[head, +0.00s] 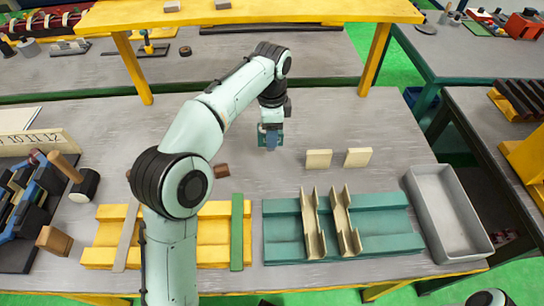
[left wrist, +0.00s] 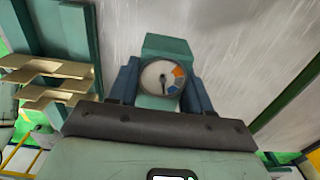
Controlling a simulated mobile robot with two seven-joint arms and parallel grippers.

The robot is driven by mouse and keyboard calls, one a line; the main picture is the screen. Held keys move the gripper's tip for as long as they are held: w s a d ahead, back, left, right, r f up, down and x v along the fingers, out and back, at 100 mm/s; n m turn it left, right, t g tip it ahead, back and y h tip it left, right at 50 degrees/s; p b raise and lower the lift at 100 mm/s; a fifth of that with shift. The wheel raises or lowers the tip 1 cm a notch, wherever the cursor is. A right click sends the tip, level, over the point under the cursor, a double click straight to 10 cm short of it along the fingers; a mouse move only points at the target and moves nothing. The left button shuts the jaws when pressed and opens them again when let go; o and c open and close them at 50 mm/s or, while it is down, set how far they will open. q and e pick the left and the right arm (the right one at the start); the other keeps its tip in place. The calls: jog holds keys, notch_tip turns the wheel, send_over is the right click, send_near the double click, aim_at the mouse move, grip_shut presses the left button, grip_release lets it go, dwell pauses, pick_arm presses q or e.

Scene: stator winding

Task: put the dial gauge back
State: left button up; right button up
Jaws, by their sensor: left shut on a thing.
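The dial gauge (left wrist: 162,78) has a round pale face with orange and blue marks and a dark needle. It sits between the two blue fingers of my left gripper (left wrist: 160,85), which is shut on it. A teal block shape (left wrist: 168,45) shows just behind the dial. In the head view my left gripper (head: 270,138) points down over the grey table's middle, and the gauge is mostly hidden by it. I cannot tell if the gauge touches the table. My right gripper is not in view.
A teal cradle (head: 285,230) with tan notched plates (head: 313,225) and a yellow cradle (head: 210,235) stand at the front. Two tan blocks (head: 318,159) stand right of the gripper. A grey tray (head: 448,215) is at right. A yellow shelf (head: 250,12) spans the back.

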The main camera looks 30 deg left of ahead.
pick_arm(q)
notch_tip(320, 180, down, 8)
jog(key=shift+w+f+b, duration=0.1)
jog(key=shift+f+b, duration=0.15)
jog(key=shift+b, duration=0.6)
jog(key=shift+f, duration=0.65)
jog(key=o, duration=1)
jog(key=shift+o, duration=0.2)
jog(key=shift+r, duration=0.15)
notch_tip(320, 180, up, 13)
jog(key=p, duration=0.3)
